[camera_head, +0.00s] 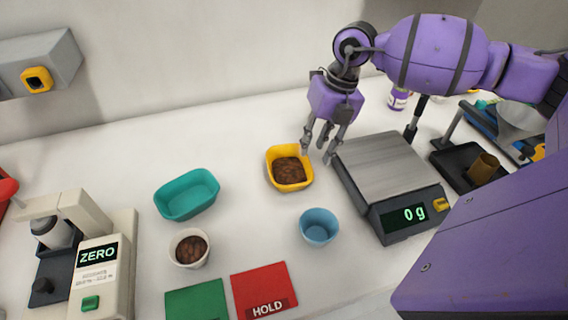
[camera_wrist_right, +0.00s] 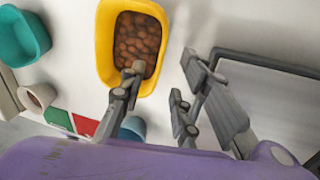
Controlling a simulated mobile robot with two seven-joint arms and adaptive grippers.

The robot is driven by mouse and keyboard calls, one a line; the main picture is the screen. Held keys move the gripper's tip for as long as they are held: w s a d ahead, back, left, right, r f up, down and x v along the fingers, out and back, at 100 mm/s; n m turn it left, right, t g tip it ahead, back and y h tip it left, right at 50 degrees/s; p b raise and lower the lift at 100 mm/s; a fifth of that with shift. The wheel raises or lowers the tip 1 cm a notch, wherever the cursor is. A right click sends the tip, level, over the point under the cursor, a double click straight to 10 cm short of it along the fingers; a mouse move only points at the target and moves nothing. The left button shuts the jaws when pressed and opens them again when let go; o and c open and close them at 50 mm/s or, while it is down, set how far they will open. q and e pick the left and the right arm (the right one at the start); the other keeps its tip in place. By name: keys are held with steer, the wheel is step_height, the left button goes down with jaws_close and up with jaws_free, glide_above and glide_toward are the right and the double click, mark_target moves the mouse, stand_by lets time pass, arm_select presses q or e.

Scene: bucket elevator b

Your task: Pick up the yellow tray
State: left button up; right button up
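The yellow tray (camera_head: 292,187) stands on the white counter, left of the scale, with brown beans or pellets in it. It also shows at the top of the right wrist view (camera_wrist_right: 104,45). My right gripper (camera_head: 317,154) is open and empty, pointing down just right of the tray. In the wrist view, one finger of the right gripper (camera_wrist_right: 163,66) overlaps the tray's near right corner, while the others lie right of it. Whether that finger touches the tray cannot be told. My left gripper is not in view.
A scale (camera_head: 383,166) reading 0 g stands close right of the gripper. A blue cup (camera_head: 319,227), a white cup (camera_head: 181,258) of brown contents and a teal tray (camera_head: 187,207) stand nearby. A red HOLD card (camera_head: 263,285) lies in front.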

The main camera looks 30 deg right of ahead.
mark_target(302, 172)
steer(key=shift+s+a+f, duration=0.1)
steer(key=shift+a+f, duration=0.1)
steer(key=shift+f, duration=0.25)
steer(key=x, duration=0.2)
steer(key=w+x, duration=0.1)
steer(key=x, duration=0.1)
steer(key=shift+a+f+p, duration=0.2)
steer(key=shift+f+p, duration=0.05)
steer(key=shift+p, duration=0.1)
steer(key=shift+f, duration=0.3)
steer(key=shift+s, duration=0.1)
steer(key=shift+c, duration=0.3)
jaws_close()
